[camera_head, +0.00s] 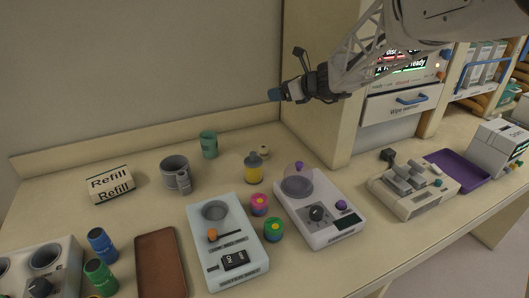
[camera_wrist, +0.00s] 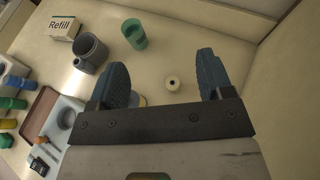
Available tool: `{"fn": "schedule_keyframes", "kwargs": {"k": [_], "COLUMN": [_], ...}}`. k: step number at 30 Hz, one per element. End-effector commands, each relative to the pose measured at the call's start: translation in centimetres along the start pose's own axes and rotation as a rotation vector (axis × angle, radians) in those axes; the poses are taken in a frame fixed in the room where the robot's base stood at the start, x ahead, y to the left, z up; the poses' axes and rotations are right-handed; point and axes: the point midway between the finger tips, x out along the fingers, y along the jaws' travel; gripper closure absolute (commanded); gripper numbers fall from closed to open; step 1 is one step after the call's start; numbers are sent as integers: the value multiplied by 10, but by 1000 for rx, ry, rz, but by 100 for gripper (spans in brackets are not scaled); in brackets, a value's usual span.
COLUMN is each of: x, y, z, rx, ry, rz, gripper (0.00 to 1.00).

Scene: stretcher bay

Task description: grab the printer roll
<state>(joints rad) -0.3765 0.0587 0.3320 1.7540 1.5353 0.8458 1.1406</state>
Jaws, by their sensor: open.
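The printer roll (camera_head: 264,151) is a small pale roll with a dark centre hole, standing on the counter near the back wall. In the wrist view the printer roll (camera_wrist: 173,84) lies between the lines of my two fingers, farther down. My gripper (camera_head: 274,94) hangs in the air well above the counter, up and slightly right of the roll in the head view. In the wrist view my gripper (camera_wrist: 163,66) has its blue fingers wide apart, with nothing held between them.
A white device with a clear dome (camera_head: 320,210) is in front right. A tall cabinet (camera_head: 325,120) rises close on the right.

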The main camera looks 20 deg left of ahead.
Motion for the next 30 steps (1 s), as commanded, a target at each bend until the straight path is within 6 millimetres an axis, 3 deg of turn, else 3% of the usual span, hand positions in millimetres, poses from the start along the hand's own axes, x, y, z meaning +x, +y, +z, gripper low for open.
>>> {"fn": "schedule_keyframes", "kwargs": {"k": [8,21,25,30], "x": [22,71,81,86], "y": [0,0,0,0], "z": [-54,-172,-197,-207], "rx": [3,3,0,-2], "ry": [2,3,2,0], "rz": [2,2,1,0], "gripper": [27,27,27,27]}}
